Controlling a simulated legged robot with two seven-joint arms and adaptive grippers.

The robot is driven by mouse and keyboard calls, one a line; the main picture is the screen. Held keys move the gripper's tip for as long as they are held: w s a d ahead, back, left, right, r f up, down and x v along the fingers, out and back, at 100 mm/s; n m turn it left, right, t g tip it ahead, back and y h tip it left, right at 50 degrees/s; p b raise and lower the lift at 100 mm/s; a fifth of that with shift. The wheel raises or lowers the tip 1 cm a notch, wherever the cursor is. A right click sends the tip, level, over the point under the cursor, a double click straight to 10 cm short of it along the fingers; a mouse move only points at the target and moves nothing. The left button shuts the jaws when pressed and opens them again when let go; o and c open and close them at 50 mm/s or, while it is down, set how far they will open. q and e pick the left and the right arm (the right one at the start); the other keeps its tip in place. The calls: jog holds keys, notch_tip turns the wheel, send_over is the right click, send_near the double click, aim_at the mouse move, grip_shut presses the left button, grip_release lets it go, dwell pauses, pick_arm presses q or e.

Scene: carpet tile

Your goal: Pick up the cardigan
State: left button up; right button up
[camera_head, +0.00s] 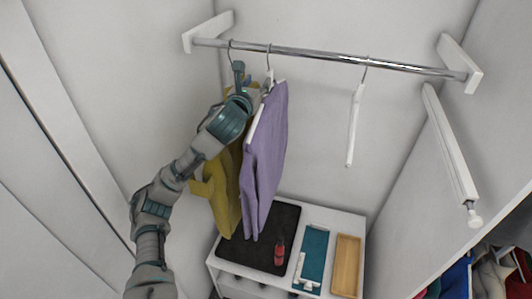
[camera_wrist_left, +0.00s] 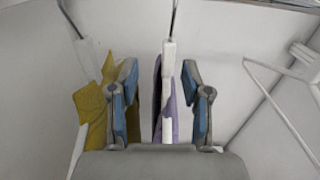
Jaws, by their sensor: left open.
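Two garments hang on white hangers from the metal rail (camera_head: 310,54): a yellow one (camera_head: 225,195) on the left and a purple one (camera_head: 264,165) beside it. I cannot tell for sure which is the cardigan. My left gripper (camera_head: 254,82) is open near the tops of the garments, just below the rail. In the left wrist view, the purple garment (camera_wrist_left: 172,118) and its white hanger (camera_wrist_left: 168,62) show between the open fingers (camera_wrist_left: 164,98). The yellow garment (camera_wrist_left: 91,108) is outside the left finger. My forearm hides part of the yellow garment. My right gripper is not in view.
An empty white hanger (camera_head: 354,125) hangs farther right on the rail. Below stands a white cabinet (camera_head: 300,213) with a black mat (camera_head: 245,250), a dark red bottle (camera_head: 279,252), a teal tray (camera_head: 314,262) and a wooden tray (camera_head: 346,265). Walls close in on both sides.

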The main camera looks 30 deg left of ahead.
aim_at(270, 73)
pick_arm(q)
jog(key=x, duration=0.3)
jog(key=shift+w+f+p, duration=0.25)
jog(key=shift+w+p, duration=0.05)
jog(key=shift+w, duration=0.15)
jog(key=shift+w+d+r, duration=0.3)
jog(key=shift+d, duration=0.2)
jog(key=w+p, duration=0.2)
jog(key=w, duration=0.2)
jog(key=shift+r, duration=0.15)
jog(key=shift+w+a, duration=0.25)
jog(key=shift+a+f, duration=0.25)
jog(key=shift+a, duration=0.25)
jog(key=shift+c, duration=0.5)
jog(key=shift+s+a, duration=0.25)
grip_shut()
jog(key=shift+w+d+r, duration=0.15)
jog(key=shift+d+r, duration=0.05)
jog(key=shift+d, duration=0.55)
